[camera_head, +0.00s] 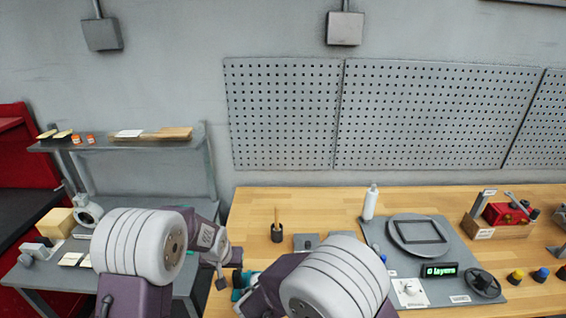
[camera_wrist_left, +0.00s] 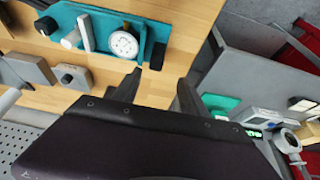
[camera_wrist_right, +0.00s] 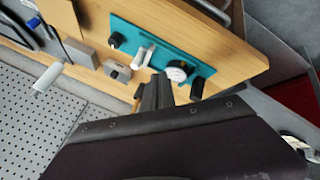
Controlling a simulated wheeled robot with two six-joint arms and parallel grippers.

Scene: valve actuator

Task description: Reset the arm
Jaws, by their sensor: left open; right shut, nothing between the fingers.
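My right gripper is hidden behind my own arm in the head view. In the right wrist view its fingers (camera_wrist_right: 157,92) are together and empty, pointing toward the teal plate (camera_wrist_right: 165,60). The teal plate carries a round white gauge (camera_wrist_right: 178,72), a light handle (camera_wrist_right: 145,55) and dark knobs. The left wrist view shows the gauge (camera_wrist_left: 123,45) too. My arms cover most of the plate in the head view.
The wooden workbench (camera_head: 330,205) holds a grey mat with a white bottle (camera_head: 370,203), a round plate (camera_head: 417,234), a green display (camera_head: 440,270) and a black handwheel (camera_head: 482,281). A dark cup (camera_head: 277,234) stands further left. A grey shelf bench (camera_head: 140,150) stands at left.

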